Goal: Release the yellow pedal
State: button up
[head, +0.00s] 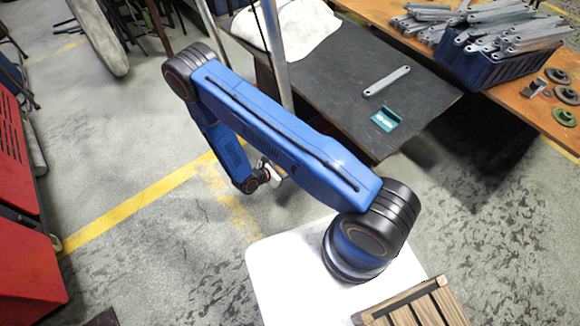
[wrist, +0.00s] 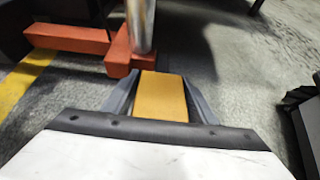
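The yellow pedal (wrist: 163,97) is a flat yellow block in the middle of the wrist view. Two grey fingers of my gripper (wrist: 162,78) lie along its left and right sides. Their tips appear to meet its edges, with narrow gaps nearer the palm, so my gripper looks shut on it. The near end of the pedal is hidden behind the white, dark-rimmed gripper body. In the head view my gripper (head: 272,174) is small, low over the floor beyond my arm, and the pedal cannot be made out there.
In the wrist view a metal post (wrist: 140,25) and orange base (wrist: 75,38) stand just beyond the pedal. A dark object (wrist: 303,115) is at right. In the head view a dark table (head: 340,75) stands behind right, a red cabinet (head: 22,225) left. Floor between is open.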

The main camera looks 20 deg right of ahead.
jog(key=v, duration=1.7)
jog(key=shift+a, duration=0.2)
jog(key=shift+s, duration=0.1)
jog(key=shift+r, duration=0.15)
jog(key=d+r+m+g+y, duration=0.2)
jog(key=d+r+m, duration=0.2)
jog(key=r, duration=0.7)
jog(key=d+r+m+g+y, duration=0.1)
jog(key=d+r+m, duration=0.25)
jog(key=r, duration=0.75)
jog(key=d+r+m+g+y, duration=0.2)
jog(key=d+r+m, duration=0.15)
jog(key=r, duration=0.75)
jog(key=s+d+r+m+t+y, duration=0.3)
jog(key=s+d+r+m, duration=0.1)
jog(key=s+r, duration=0.6)
jog(key=s+d+r+m+t+y, duration=0.3)
jog(key=s+r+m, duration=0.3)
jog(key=s+r, duration=0.3)
jog(key=shift+s+d+r+m+y, duration=0.3)
jog(key=shift+s+d+r+y, duration=0.25)
jog(key=shift+r, duration=0.7)
